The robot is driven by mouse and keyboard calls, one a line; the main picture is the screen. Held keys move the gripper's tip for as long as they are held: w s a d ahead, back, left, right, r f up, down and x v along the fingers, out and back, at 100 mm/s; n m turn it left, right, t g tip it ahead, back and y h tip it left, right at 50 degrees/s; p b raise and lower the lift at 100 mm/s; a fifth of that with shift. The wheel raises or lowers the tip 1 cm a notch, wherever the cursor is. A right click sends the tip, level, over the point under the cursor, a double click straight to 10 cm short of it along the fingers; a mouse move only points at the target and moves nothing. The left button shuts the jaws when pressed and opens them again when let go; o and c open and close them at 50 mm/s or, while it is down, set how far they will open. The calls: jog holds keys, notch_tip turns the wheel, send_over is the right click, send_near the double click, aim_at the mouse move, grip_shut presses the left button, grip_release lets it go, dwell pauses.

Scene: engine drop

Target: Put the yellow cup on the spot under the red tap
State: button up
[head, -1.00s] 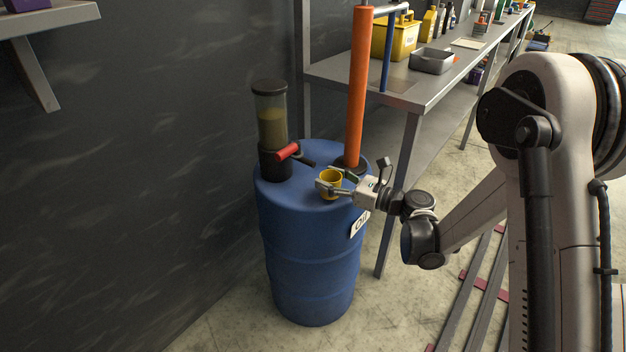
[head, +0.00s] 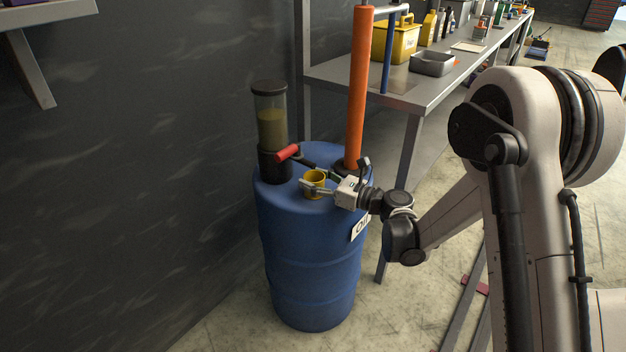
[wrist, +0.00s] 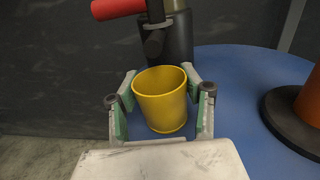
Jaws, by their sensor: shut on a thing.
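The yellow cup (head: 314,181) is upright at the top of the blue drum, and it also shows in the wrist view (wrist: 162,104). My gripper (head: 312,189) is shut on the cup, with a finger on each side of it in the wrist view (wrist: 160,85). I cannot tell whether the cup touches the drum top. The red tap (head: 287,152) has a red handle and a dark spout, on a dark cylinder with a clear upper part. In the wrist view the red handle (wrist: 117,8) and dark spout (wrist: 154,42) are just beyond the cup.
The blue drum (head: 308,265) stands by the dark wall. An orange pole (head: 359,90) on a dark round base rises from its back right. A metal workbench (head: 437,91) with a yellow box (head: 392,42) and a grey tray (head: 432,63) is behind it.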

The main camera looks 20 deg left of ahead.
jog(key=o, duration=1.2)
jog(key=shift+d+r+p, duration=0.2)
jog(key=shift+p, duration=0.1)
jog(key=p+v, duration=0.2)
jog(key=v, duration=0.9)
jog(key=shift+s+d+f, duration=0.1)
jog(key=shift+d, duration=0.2)
